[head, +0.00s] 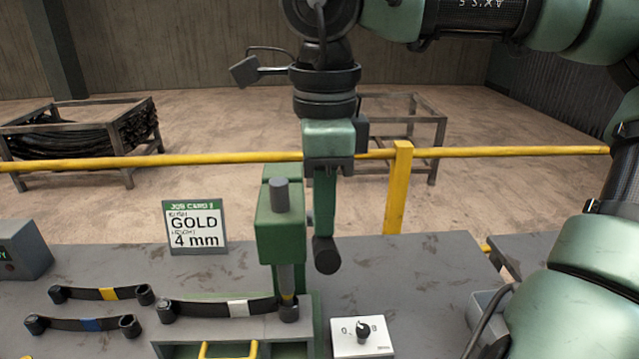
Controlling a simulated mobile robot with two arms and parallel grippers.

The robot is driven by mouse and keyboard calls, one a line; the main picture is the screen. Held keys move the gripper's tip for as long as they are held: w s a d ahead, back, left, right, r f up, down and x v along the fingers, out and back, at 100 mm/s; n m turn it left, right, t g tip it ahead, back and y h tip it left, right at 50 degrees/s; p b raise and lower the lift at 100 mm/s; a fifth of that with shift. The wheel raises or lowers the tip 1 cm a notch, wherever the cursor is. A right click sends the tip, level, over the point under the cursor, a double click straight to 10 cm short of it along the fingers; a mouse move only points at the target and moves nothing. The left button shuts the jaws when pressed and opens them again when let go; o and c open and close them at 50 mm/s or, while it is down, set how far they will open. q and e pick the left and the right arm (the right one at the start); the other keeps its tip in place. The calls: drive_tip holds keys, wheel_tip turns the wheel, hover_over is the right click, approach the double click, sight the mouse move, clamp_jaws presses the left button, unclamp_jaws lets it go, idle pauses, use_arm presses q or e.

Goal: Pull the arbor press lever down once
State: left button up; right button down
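The green arbor press (281,230) stands on the grey bench in the middle of the head view, with a grey ram top above its head. A black rounded grip (326,256), which looks like the end of the press lever, shows just right of the press head. My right gripper (325,228) points down from above, and its narrow green part reaches the top of this grip. The fingers line up one behind the other, so I cannot tell whether they are closed on it. The rest of the lever is hidden. My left gripper is out of view.
A leaf spring with a white band (238,309) lies at the press base. Yellow-banded (108,294) and blue-banded (90,325) springs lie left. A job card (195,228) reads GOLD, 4 mm. A white dial box (361,337) sits right of the press. A yellow rail (500,152) runs behind.

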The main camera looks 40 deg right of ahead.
sight(325, 247)
drive_tip(key=shift+w+d, duration=0.1)
drive_tip(key=shift+f, duration=0.2)
drive_tip(key=shift+s+a+f+b, duration=0.15)
drive_tip(key=shift+s+f+b, duration=0.05)
drive_tip(key=shift+f+b, duration=0.45)
drive_tip(key=shift+s+a+f+b, duration=0.2)
drive_tip(key=shift+f+b, duration=0.4)
drive_tip(key=shift+f, duration=0.05)
drive_tip(key=shift+s+a+f+b, duration=0.15)
drive_tip(key=shift+s+f+b, duration=0.05)
drive_tip(key=shift+f+b, duration=0.45)
wheel_tip(325, 247, down, 4)
drive_tip(key=b, duration=0.3)
drive_tip(key=shift+f, duration=0.2)
